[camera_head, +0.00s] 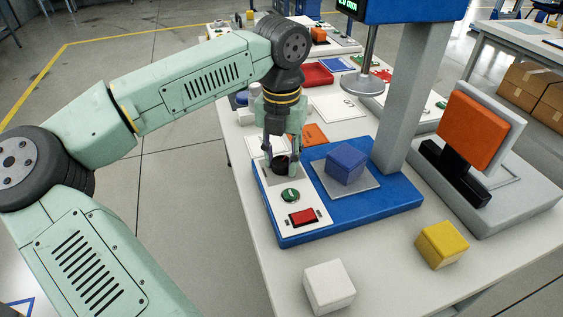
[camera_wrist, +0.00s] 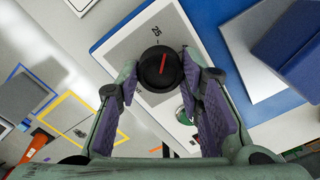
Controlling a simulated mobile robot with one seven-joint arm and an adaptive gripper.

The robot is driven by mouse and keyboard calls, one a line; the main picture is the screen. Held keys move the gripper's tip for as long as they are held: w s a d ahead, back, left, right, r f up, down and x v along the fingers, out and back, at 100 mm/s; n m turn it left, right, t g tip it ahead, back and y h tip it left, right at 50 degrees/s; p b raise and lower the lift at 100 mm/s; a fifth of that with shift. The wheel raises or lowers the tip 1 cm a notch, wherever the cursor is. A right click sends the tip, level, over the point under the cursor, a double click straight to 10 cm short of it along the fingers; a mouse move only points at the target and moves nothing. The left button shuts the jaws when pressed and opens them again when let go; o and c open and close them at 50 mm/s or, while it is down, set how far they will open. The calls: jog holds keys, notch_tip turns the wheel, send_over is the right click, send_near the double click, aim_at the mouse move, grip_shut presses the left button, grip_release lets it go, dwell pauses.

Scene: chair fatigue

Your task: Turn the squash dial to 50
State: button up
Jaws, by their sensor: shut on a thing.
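The squash dial (camera_head: 281,166) is a round black knob on the white panel (camera_head: 269,182) of a blue machine base (camera_head: 396,198). In the wrist view the dial (camera_wrist: 160,69) shows a red pointer line, directed up the picture toward a small tick and the printed label 25 (camera_wrist: 155,30). My gripper (camera_head: 281,157) points down over the dial. In the wrist view my gripper (camera_wrist: 160,72) has its purple-padded fingers on either side of the dial, shut on it. The rest of the dial's scale is hidden or out of view.
A green button (camera_head: 290,195) and a red switch (camera_head: 303,217) sit beside the dial. A blue block (camera_head: 346,163) rests on a grey plate (camera_head: 352,190), near the grey column (camera_head: 408,95). White (camera_head: 329,287) and yellow (camera_head: 442,244) blocks lie on the table.

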aim_at(281, 161)
jog(key=m+b, duration=0.2)
jog(key=m, duration=0.2)
jog(key=shift+f+m, duration=0.1)
jog(key=shift+m, duration=0.3)
jog(key=m+b, duration=0.1)
jog(key=m, duration=0.4)
jog(key=m+b, duration=0.1)
jog(key=m, duration=0.4)
jog(key=shift+w+m, duration=0.1)
jog(key=shift+m, duration=2.9)
jog(key=o, duration=1.2)
jog(key=shift+c, duration=0.2)
jog(key=shift+r, duration=0.2)
notch_tip(281, 161, up, 12)
